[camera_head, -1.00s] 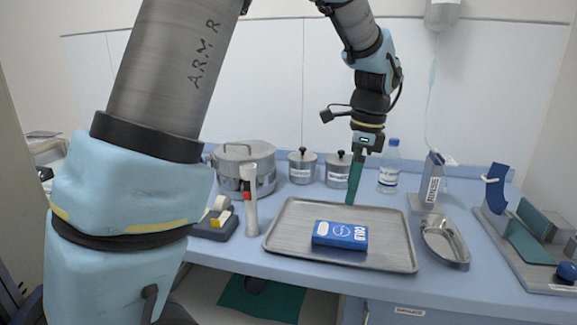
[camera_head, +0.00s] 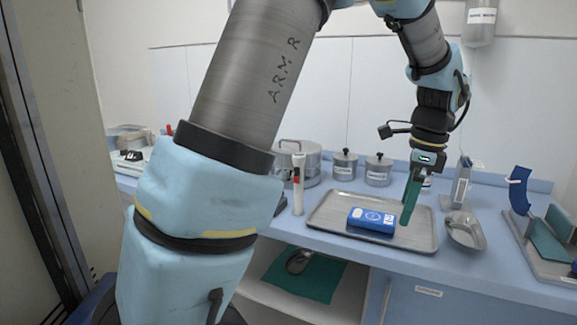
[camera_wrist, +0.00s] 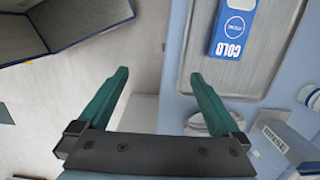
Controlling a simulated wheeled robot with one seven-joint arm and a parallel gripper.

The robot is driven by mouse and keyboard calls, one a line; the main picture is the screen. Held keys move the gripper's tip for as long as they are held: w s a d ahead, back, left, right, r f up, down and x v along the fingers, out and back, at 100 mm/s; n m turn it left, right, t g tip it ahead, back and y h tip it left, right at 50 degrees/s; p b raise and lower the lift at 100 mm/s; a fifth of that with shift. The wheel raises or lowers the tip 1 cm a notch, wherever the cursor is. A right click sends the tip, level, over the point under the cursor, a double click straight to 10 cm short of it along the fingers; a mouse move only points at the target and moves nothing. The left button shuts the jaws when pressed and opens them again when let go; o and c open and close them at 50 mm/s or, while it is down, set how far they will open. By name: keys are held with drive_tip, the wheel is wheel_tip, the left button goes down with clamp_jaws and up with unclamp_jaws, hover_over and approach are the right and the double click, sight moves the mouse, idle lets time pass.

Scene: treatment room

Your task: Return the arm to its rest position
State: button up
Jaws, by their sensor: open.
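My arm reaches up and over from the left of the head view. My gripper (camera_head: 406,220) points down at the right part of the metal tray (camera_head: 329,212), beside the blue box. In the wrist view, my gripper's two green fingers (camera_wrist: 160,74) are spread apart with nothing between them. The blue box (camera_head: 372,220), marked COLD in the wrist view (camera_wrist: 232,28), lies on the tray, apart from the fingers.
The blue counter (camera_head: 300,232) also holds a pot (camera_head: 300,165), two lidded canisters (camera_head: 345,165), a white tube (camera_head: 298,188), a kidney dish (camera_head: 465,232) and a stand (camera_head: 525,215). A green cloth (camera_head: 310,278) lies on the shelf below. A tall panel stands at far left.

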drive_tip(key=w+a+f+n+h, duration=0.1)
drive_tip(key=a+f+n, duration=0.1)
drive_tip(key=a+n, duration=0.55)
drive_tip(key=w+a+f+n, duration=0.2)
drive_tip(key=a+n, duration=0.2)
drive_tip(key=a, duration=0.7)
drive_tip(key=s+a+f+n, duration=0.1)
drive_tip(key=s+a+n, duration=0.1)
drive_tip(key=a+n, duration=0.3)
drive_tip(key=s+a+f+n+t, duration=0.1)
drive_tip(key=s+a+n, duration=0.2)
drive_tip(key=a+n, duration=0.2)
drive_tip(key=a, duration=0.2)
drive_tip(key=shift+s+a+f, duration=0.15)
drive_tip(key=shift+a+f, duration=0.2)
drive_tip(key=shift+a, duration=0.05)
